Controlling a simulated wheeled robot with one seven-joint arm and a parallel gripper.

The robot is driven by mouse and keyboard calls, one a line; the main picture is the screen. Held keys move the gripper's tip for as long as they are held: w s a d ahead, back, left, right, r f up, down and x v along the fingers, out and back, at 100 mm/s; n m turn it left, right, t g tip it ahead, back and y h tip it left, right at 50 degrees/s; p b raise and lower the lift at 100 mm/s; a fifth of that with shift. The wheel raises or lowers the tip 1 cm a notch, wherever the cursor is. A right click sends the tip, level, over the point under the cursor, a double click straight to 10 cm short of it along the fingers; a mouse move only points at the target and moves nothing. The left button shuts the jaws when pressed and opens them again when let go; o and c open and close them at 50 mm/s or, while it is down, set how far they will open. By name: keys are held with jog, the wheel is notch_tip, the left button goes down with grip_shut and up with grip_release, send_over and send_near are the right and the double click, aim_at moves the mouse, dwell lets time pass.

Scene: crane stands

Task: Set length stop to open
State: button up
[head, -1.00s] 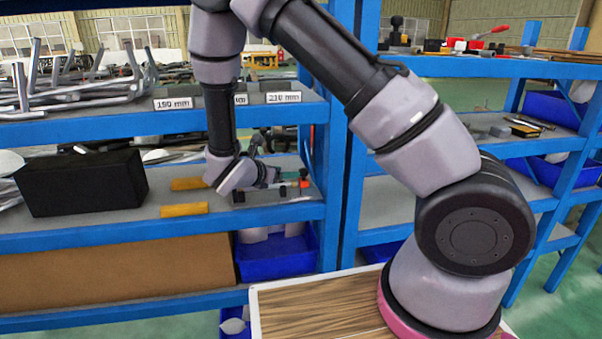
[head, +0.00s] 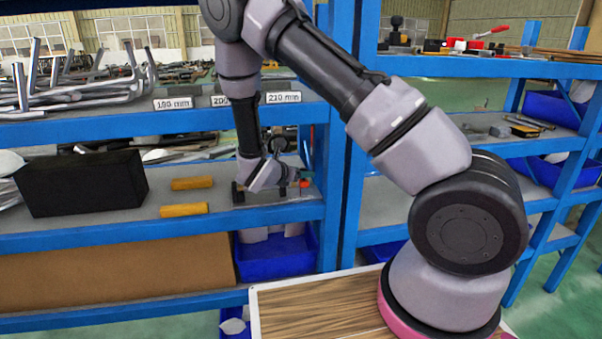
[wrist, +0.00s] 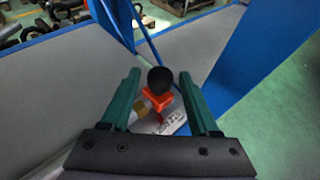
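The length stop shows in the wrist view as an orange-red part (wrist: 157,99) with a round black knob (wrist: 160,80) on it, beside a metal piece with markings (wrist: 172,122). In the head view its orange part (head: 304,184) shows at the right end of a small grey fixture (head: 240,197) on the middle shelf. My gripper (wrist: 160,88) has its two green fingers apart, one on each side of the knob and orange part. I see no contact. In the head view my gripper (head: 303,175) is at the stop, partly hidden by my wrist.
A black box (head: 82,184) and two yellow blocks (head: 183,209) lie left on the same shelf. A blue rack post (head: 341,150) stands close to the right. The shelf above carries length labels (head: 283,97) and bent metal parts (head: 85,80).

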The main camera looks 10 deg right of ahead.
grip_shut()
dwell(1.2)
